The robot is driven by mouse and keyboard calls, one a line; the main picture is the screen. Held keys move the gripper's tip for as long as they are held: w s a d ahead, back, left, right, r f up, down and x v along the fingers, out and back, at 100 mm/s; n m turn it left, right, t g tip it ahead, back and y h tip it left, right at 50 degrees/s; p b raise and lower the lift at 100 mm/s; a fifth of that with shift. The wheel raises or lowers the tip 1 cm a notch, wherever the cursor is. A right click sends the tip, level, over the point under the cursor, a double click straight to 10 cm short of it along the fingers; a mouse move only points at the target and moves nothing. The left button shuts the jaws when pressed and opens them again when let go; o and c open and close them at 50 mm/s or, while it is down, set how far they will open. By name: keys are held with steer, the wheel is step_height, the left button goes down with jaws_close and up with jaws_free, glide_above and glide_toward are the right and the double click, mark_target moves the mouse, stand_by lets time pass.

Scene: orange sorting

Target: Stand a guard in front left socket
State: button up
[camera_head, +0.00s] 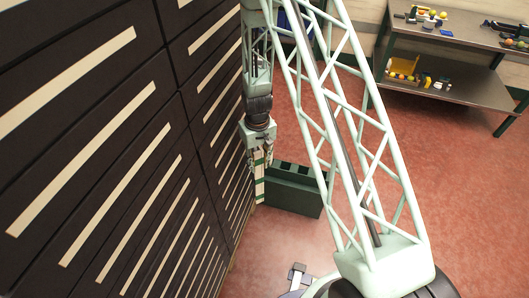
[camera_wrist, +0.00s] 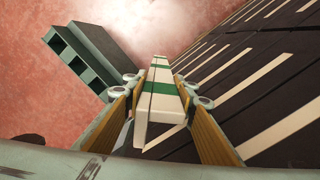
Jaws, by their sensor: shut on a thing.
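The guard (camera_wrist: 158,108) is a long white bar with green bands, between my gripper's fingers (camera_wrist: 162,92) in the wrist view. My gripper (camera_head: 259,150) is shut on it. In the head view the guard (camera_head: 259,185) hangs below the gripper, roughly upright. A dark green block (camera_head: 293,194) with openings along its top stands on the floor just right of the guard. The block also shows at upper left in the wrist view (camera_wrist: 102,47), apart from the guard. I cannot tell which opening is the front left socket.
A dark cabinet wall with pale strips (camera_head: 130,150) rises close to the left of the gripper. A metal workbench (camera_head: 455,38) with small parts on it and on its lower shelf stands at upper right. The red floor (camera_head: 290,240) right of the block is mostly open.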

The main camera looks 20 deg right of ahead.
steer(key=shift+s+a+f+m, duration=0.15)
steer(key=shift+s+a+m, duration=0.15)
steer(key=shift+s+a, duration=0.3)
steer(key=shift+s+a+f+m, duration=0.15)
steer(key=shift+s+a+m, duration=0.15)
steer(key=shift+s+a, duration=0.25)
steer(key=shift+s, duration=0.2)
